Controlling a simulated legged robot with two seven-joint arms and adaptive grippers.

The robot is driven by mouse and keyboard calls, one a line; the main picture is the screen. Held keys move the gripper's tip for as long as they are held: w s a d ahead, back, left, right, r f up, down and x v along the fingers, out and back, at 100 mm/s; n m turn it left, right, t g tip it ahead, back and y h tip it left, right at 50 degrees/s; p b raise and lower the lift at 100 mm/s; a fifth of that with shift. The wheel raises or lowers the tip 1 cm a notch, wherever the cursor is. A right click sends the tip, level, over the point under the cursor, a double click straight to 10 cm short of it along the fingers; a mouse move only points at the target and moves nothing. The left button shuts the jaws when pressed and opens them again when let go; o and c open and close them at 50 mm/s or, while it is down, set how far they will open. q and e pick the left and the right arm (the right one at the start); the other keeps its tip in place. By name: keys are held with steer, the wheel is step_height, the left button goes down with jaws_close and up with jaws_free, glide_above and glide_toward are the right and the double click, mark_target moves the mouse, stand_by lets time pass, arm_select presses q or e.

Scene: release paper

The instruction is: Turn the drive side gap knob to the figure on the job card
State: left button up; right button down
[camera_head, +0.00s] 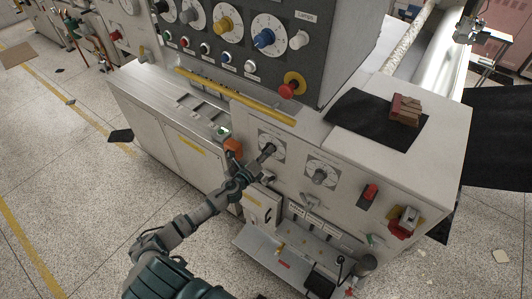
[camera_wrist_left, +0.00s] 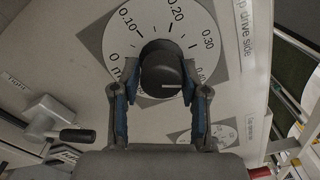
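The drive side gap knob (camera_wrist_left: 162,72) is dark and round, on a white dial (camera_wrist_left: 205,65) marked 0, 0.10, 0.20 and 0.30. It also shows on the machine's front in the head view (camera_head: 268,150). My left gripper (camera_head: 251,166) reaches it from the lower left. In the left wrist view the two fingers (camera_wrist_left: 160,82) lie against both sides of the knob, with no clear gap. A short pale line shows on the knob; which figure it points to is unclear. I cannot make out a job card. My right gripper is not in view.
A second dial with a similar knob (camera_head: 320,177) is to the right. A red switch (camera_head: 370,193) and an orange part (camera_head: 233,148) are nearby. Above are a yellow bar (camera_head: 236,97) and a red button (camera_head: 286,90). Brown blocks (camera_head: 405,109) lie on a black sheet (camera_head: 366,116).

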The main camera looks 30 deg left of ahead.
arm_select(q)
steer(key=o, duration=0.3)
steer(key=shift+d+f, duration=0.1)
steer(key=shift+f, duration=0.25)
steer(key=shift+r, duration=0.15)
steer(key=s+a, duration=0.1)
steer(key=s, duration=1.1)
steer(key=shift+w+a, duration=0.1)
